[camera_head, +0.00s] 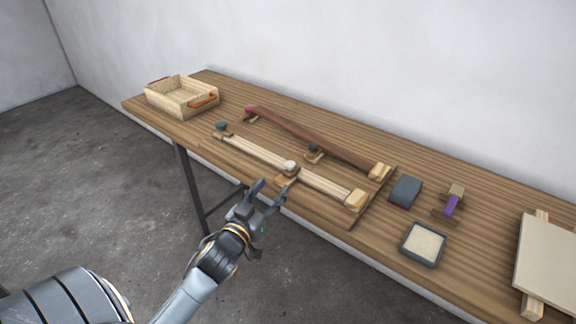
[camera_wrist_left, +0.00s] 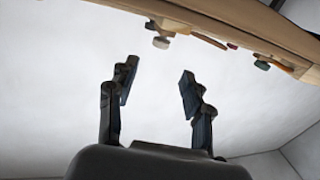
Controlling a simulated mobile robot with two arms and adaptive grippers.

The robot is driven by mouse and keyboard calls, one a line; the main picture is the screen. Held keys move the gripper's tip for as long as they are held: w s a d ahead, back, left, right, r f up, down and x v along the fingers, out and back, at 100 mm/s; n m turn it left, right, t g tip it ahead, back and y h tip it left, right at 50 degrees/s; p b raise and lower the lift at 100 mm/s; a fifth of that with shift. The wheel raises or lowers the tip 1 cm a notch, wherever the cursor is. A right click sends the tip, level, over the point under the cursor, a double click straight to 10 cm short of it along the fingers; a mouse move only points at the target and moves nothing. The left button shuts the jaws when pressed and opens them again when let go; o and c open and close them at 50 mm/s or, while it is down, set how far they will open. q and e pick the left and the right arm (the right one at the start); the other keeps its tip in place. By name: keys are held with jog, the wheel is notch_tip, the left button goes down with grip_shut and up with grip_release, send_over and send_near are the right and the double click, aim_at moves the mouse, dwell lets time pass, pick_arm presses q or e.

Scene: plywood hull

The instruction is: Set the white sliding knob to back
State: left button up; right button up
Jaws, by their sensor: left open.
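The white knob (camera_head: 290,167) sits on a small wooden slider at about the middle of the front pale rail (camera_head: 255,151), in the head view. In the left wrist view the white knob (camera_wrist_left: 161,42) shows near the top, beyond the fingers and above the gap between them in the picture. My left gripper (camera_head: 269,188) is open and empty, just off the table's front edge, near the white knob and apart from it. Its two fingers (camera_wrist_left: 156,88) stand wide apart in the left wrist view. My right gripper is not in view.
A dark knob (camera_head: 313,149) sits on the brown rail (camera_head: 300,131) behind. A teal knob (camera_head: 221,126) is at the front rail's left end, a wooden block (camera_head: 356,200) at its right. A wooden tray (camera_head: 167,101), grey block (camera_head: 405,191) and framed pad (camera_head: 423,244) lie on the table.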

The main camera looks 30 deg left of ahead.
aim_at(288, 167)
pick_arm(q)
jog(key=w, duration=0.3)
jog(key=w+a, duration=0.1)
jog(key=w, duration=0.6)
jog(key=shift+w+a+f+p, duration=0.1)
jog(key=shift+a+p, duration=0.15)
jog(key=shift+p, duration=0.1)
grip_shut()
